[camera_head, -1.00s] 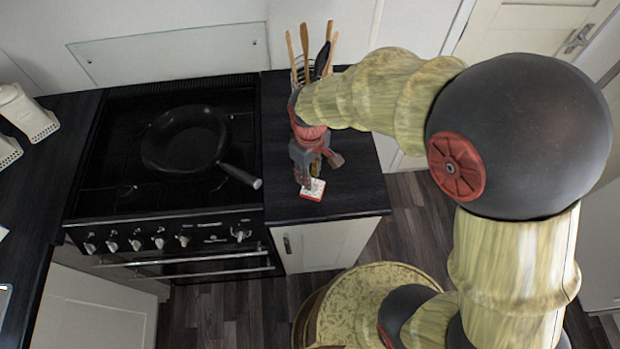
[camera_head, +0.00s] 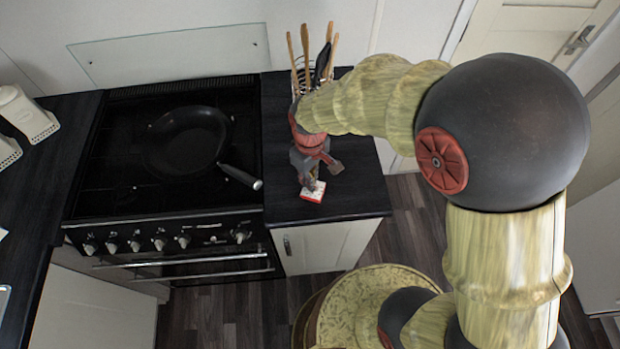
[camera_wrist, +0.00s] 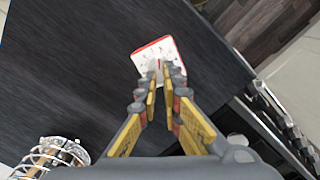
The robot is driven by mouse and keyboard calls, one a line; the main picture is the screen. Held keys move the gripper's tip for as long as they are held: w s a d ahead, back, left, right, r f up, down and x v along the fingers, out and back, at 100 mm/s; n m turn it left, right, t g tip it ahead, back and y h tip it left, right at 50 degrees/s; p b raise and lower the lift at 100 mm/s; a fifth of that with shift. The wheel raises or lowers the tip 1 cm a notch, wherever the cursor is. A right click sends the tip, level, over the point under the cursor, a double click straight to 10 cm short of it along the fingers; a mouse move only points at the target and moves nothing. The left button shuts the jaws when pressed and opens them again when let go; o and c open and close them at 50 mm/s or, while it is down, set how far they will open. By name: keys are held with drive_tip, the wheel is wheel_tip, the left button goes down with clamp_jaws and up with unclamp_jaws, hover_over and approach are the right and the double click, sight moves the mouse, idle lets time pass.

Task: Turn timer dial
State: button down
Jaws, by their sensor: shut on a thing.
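The timer (camera_head: 313,191) is a small white block with red sides on the dark counter right of the stove. In the wrist view its white face with dark marks (camera_wrist: 169,50) shows beyond my fingertips. My gripper (camera_head: 309,184) is over the timer, pointing down. In the wrist view my gripper (camera_wrist: 160,72) has its fingertips close together at the middle of the face. It is shut on the dial, which the fingertips mostly hide.
A utensil holder (camera_head: 312,72) with wooden spoons stands at the back of the counter, behind my gripper. A black pan (camera_head: 186,140) sits on the stove, its handle toward the counter. The counter front right of the timer is clear.

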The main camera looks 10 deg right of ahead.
idle(0.4)
drive_tip(key=shift+m+p, duration=0.35)
drive_tip(key=shift+m, duration=0.35)
drive_tip(key=c, duration=2)
unclamp_jaws()
drive_tip(key=shift+c, duration=0.2)
drive_tip(key=shift+o, duration=0.3)
wheel_tip(320, 180, up, 12)
drive_tip(key=shift+w, duration=0.1)
